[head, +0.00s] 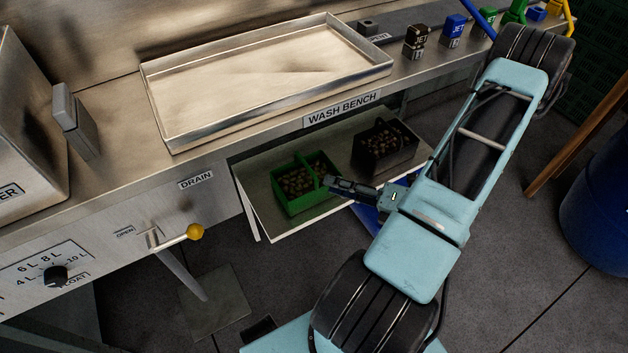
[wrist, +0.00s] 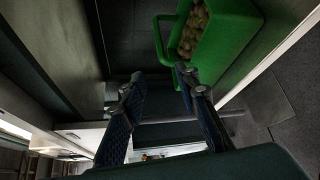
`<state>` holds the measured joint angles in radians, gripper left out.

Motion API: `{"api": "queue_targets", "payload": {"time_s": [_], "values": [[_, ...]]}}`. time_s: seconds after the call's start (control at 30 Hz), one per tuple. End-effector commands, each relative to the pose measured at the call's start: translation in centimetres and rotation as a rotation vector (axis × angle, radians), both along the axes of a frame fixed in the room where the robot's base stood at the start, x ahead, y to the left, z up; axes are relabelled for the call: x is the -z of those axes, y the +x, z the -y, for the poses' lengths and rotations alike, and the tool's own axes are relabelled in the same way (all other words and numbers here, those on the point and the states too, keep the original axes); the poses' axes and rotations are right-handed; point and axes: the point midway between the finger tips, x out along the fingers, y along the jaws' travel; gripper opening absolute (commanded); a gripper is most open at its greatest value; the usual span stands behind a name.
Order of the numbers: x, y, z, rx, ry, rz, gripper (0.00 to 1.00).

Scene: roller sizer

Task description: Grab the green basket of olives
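The green basket (head: 316,202) stands upright on a low shelf under the wash bench, with olives (head: 297,182) inside and an arched green handle (head: 308,170) over it. My gripper (head: 331,183) is at the basket's right side in the head view. In the wrist view, the green basket (wrist: 236,45) is at the upper right and its handle (wrist: 159,40) sticks out to the left. The two blue-padded fingers of my gripper (wrist: 159,74) are spread and nothing is between them. The handle appears just beyond the fingertips. Whether a finger touches the basket I cannot tell.
A black basket (head: 391,160) of similar contents stands on the shelf (head: 262,212), behind and right of the green one. The wash bench edge (head: 285,124) overhangs the shelf. A yellow-knobbed drain lever (head: 194,232) juts out at left. A blue barrel (head: 600,210) stands far right.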

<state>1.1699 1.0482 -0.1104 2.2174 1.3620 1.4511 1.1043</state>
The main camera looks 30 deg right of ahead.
Motion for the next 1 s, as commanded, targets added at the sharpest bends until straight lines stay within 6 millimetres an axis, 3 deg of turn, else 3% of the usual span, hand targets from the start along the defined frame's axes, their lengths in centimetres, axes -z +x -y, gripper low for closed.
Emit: {"api": "queue_targets", "payload": {"time_s": [0.2,0.43,0.67,1.0], "values": [[0.3,1.8,0.4,0.140,0.177,0.012,0.29],[0.7,5.1,-1.1,0.142,0.182,0.011,0.29],[1.0,6.7,-1.9,0.141,0.180,0.011,0.29],[1.7,10.7,-3.7,0.141,0.177,0.010,0.29]]}}
